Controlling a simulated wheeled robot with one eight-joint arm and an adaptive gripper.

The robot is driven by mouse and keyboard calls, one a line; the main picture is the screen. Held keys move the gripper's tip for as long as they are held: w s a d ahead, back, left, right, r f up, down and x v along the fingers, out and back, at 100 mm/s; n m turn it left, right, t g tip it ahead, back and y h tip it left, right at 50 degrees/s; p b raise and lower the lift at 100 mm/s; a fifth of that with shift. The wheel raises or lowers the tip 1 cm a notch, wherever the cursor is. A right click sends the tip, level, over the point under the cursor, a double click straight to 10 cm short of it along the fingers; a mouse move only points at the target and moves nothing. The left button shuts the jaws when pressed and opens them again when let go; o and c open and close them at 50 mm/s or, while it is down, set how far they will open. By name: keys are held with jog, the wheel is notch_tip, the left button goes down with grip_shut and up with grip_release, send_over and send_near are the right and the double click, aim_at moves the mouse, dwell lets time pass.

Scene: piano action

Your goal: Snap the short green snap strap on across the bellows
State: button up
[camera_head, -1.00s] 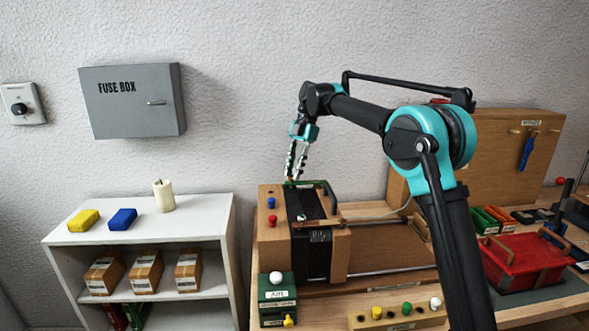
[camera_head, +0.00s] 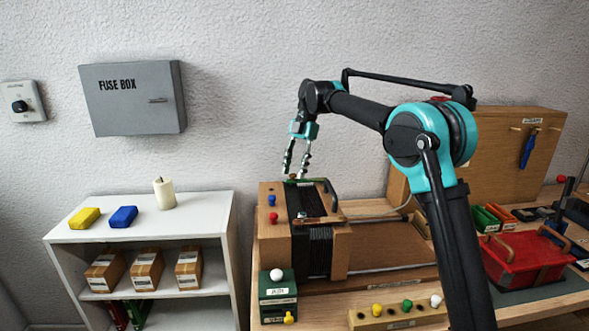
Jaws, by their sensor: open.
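The bellows (camera_head: 319,250) is a black pleated block between wooden boards on the bench. A small green strip, which looks like the short green snap strap (camera_head: 303,181), lies along the top back edge of the bellows. My gripper (camera_head: 295,174) is open just above this strip, its fingers pointing down. At this size I cannot tell whether the fingertips touch the strap or whether its ends are fastened. A brown bar with a metal end (camera_head: 318,219) crosses the bellows nearer the front.
Blue and red knobs (camera_head: 272,216) stand on the left wooden board. A green box with a white knob (camera_head: 277,290) and a wooden block with coloured pegs (camera_head: 400,314) are in front. A red crate (camera_head: 525,262) is at right. A white shelf (camera_head: 150,240) stands left.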

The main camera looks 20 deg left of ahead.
jog(key=v, duration=1.2)
jog(key=shift+s+d, duration=0.1)
jog(key=shift+s, duration=0.05)
dwell(0.4)
